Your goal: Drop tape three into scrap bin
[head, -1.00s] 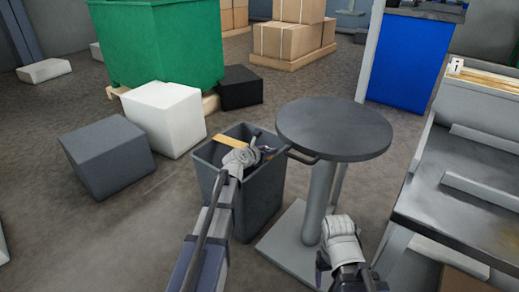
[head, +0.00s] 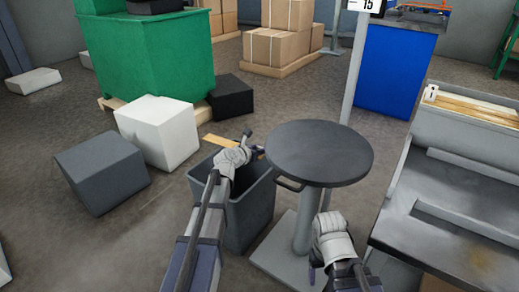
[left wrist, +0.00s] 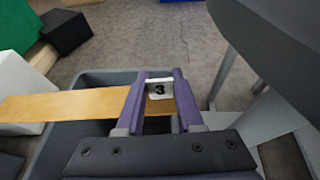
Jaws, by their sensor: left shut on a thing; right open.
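Tape three, a flat yellow-tan strip (head: 217,141) with a white tag marked 3 (left wrist: 159,89), is held in my left gripper (head: 252,146). In the left wrist view the gripper (left wrist: 160,92) is shut on the tag end, and the strip (left wrist: 60,106) reaches left past the bin's rim. The scrap bin, a dark grey open-topped box (head: 250,212), stands on the floor below; its rim (left wrist: 110,75) shows under the tape. My left arm hides part of its opening. My right gripper (head: 318,274) is low near the table's base, mostly hidden by its own wrist.
A round dark table (head: 320,152) stands close to the bin's right. A white block (head: 160,132), a grey block (head: 103,173) and a black block (head: 231,97) lie left of and behind the bin. A metal bench (head: 450,215) is at the right.

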